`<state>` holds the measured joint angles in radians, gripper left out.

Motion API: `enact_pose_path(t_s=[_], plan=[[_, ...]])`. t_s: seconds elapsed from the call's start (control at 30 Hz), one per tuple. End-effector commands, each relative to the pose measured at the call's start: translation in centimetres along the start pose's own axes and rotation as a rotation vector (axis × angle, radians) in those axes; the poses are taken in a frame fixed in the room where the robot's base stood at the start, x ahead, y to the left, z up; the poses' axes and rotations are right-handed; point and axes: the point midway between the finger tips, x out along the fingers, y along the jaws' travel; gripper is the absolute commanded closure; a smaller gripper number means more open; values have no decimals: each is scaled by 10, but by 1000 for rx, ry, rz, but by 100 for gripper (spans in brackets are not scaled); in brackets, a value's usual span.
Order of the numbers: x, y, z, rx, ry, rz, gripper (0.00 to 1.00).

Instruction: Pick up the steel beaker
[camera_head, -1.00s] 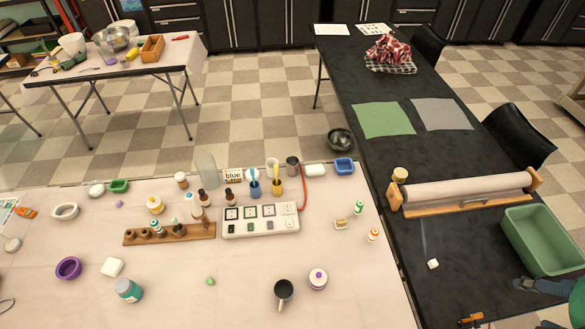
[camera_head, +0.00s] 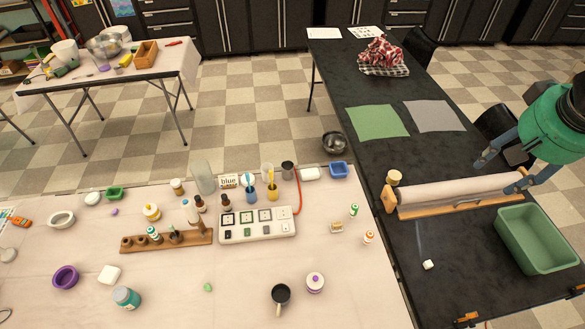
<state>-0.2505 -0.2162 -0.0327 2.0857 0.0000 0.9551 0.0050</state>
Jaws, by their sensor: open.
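A small grey metal cup that looks like the steel beaker (camera_head: 288,171) stands upright at the back edge of the light table, right of a clear beaker and left of a white block. My gripper (camera_head: 500,172) is at the right, above the black table near the paper roll.
A white power strip (camera_head: 257,225) with a red cord sits in front of the beaker. The paper roll (camera_head: 460,190) and green bin (camera_head: 538,238) are on the black table (camera_head: 405,254).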

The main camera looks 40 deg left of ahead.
Motion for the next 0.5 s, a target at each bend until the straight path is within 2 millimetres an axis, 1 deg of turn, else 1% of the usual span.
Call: enact_pose_path(t_s=[0.03,0.1,0.27,0.5], plan=[[5,-8,-12,-13,-9,-5,48],[11,-17,-27,-29,-18,-10,48],[27,-41,-59,-65,-39,-22,48],[57,-82,-103,-119,-73,-39,48]])
